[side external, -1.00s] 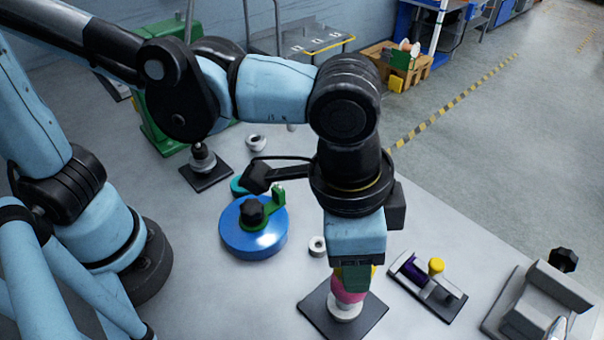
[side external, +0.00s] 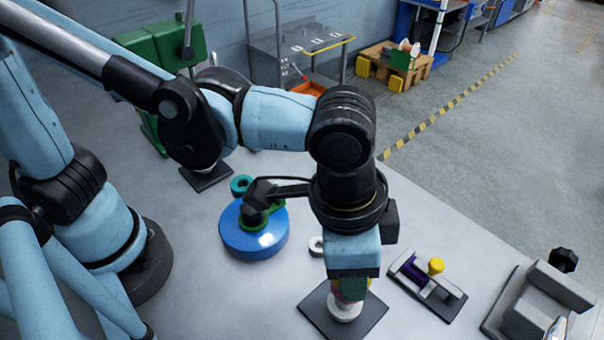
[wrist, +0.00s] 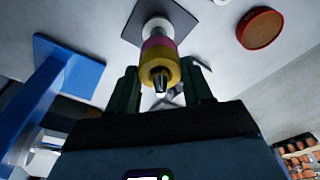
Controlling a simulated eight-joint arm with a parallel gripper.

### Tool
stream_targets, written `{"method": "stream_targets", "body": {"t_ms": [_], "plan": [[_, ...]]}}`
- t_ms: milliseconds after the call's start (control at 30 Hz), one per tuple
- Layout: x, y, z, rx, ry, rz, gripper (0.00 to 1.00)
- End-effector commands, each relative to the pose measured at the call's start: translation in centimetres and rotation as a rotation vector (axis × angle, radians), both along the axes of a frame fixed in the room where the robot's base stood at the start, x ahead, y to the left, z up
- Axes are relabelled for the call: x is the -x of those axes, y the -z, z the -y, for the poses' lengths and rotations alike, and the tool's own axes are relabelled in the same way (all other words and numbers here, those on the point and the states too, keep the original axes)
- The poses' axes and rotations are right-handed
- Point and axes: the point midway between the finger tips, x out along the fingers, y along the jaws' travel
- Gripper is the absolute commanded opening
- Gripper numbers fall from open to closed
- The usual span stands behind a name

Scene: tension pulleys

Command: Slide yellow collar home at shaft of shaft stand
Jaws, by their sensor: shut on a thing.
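My gripper (side external: 350,288) points down over the shaft stand and is shut on the yellow collar (wrist: 160,70). In the wrist view its green fingers stand on either side of the collar. The collar is around the shaft (wrist: 160,84), whose tip shows through its middle. A magenta ring (wrist: 157,47) lies just beyond the collar, with a white part (wrist: 157,27) beyond that. Any gap between collar and magenta ring cannot be told. The stand's dark base plate (side external: 372,320) lies flat on the table. In the side view my fingers hide most of the collar.
A small fixture with a yellow knob (side external: 436,266) stands right of the stand, with a grey vise-like block (side external: 548,297) further right. A blue disc (side external: 252,240) and a white ring (side external: 316,245) lie to the left.

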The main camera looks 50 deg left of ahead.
Motion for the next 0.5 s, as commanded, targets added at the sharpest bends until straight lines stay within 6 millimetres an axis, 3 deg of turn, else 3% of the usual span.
{"method": "stream_targets", "body": {"t_ms": [367,400,500], "plan": [[0.01,0.05,-0.01,0.000,0.000,0.000,0.21],[0.01,0.05,-0.01,0.000,0.000,0.000,0.54],[0.01,0.05,-0.01,0.000,0.000,0.000,0.69]]}}
